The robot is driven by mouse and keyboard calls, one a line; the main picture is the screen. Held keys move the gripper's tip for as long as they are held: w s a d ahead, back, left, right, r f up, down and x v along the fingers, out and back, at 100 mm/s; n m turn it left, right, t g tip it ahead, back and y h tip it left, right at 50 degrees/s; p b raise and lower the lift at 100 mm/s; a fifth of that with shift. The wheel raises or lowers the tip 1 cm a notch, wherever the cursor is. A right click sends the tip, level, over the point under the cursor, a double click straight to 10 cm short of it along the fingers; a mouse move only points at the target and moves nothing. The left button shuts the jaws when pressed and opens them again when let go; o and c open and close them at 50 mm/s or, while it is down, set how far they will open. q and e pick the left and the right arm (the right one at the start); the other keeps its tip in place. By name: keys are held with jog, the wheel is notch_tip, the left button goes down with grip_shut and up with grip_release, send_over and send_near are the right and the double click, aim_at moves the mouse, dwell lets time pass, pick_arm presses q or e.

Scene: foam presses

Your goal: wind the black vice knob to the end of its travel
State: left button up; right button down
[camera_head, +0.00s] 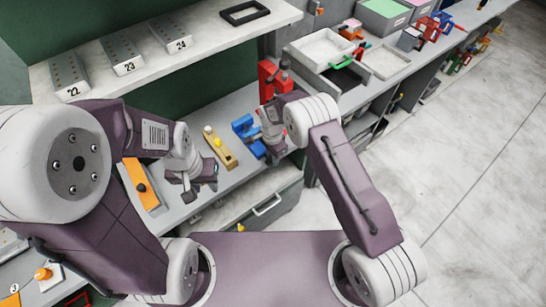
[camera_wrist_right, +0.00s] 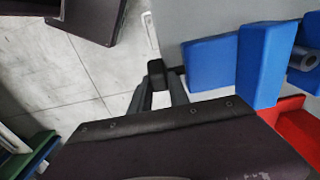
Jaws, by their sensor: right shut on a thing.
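A blue vice (camera_head: 242,126) stands on the grey bench in the head view, and its blue blocks (camera_wrist_right: 262,62) fill the upper right of the right wrist view. The black vice knob (camera_wrist_right: 157,72) shows at the ends of my right fingers in the wrist view, beside the vice. My right gripper (camera_wrist_right: 161,86) is shut on the knob, one finger to each side. In the head view my right gripper (camera_head: 272,152) is at the near right side of the vice and hides the knob. My left gripper (camera_head: 200,192) is empty and looks open, above the bench front edge.
A red vice (camera_head: 272,78) stands behind the blue one. White trays (camera_head: 322,50) are at the back right. A drawer handle (camera_head: 267,205) juts below the bench.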

jog(key=shift+a+f+h+b, duration=0.1)
jog(key=shift+h+b, duration=0.2)
jog(key=shift+b, duration=0.15)
jog(key=t+h+b, duration=0.1)
jog(key=b, duration=0.2)
jog(key=t+h+b, duration=0.1)
jog(key=b, duration=0.3)
jog(key=t+h+b, duration=0.1)
jog(key=h+b, duration=0.1)
jog(key=b, duration=0.1)
jog(key=shift+s+a+f+t+b, duration=0.1)
jog(key=shift+s+a+t+b, duration=0.2)
jog(key=shift+a+b, duration=0.1)
jog(key=shift+r+h+b, duration=0.25)
jog(key=shift+h+b, duration=0.15)
jog(key=shift+b, duration=0.3)
jog(key=shift+r, duration=0.1)
jog(key=c, duration=1.2)
grip_release()
jog(key=shift+c, duration=0.2)
jog(key=b+v, duration=0.1)
jog(key=v, duration=0.8)
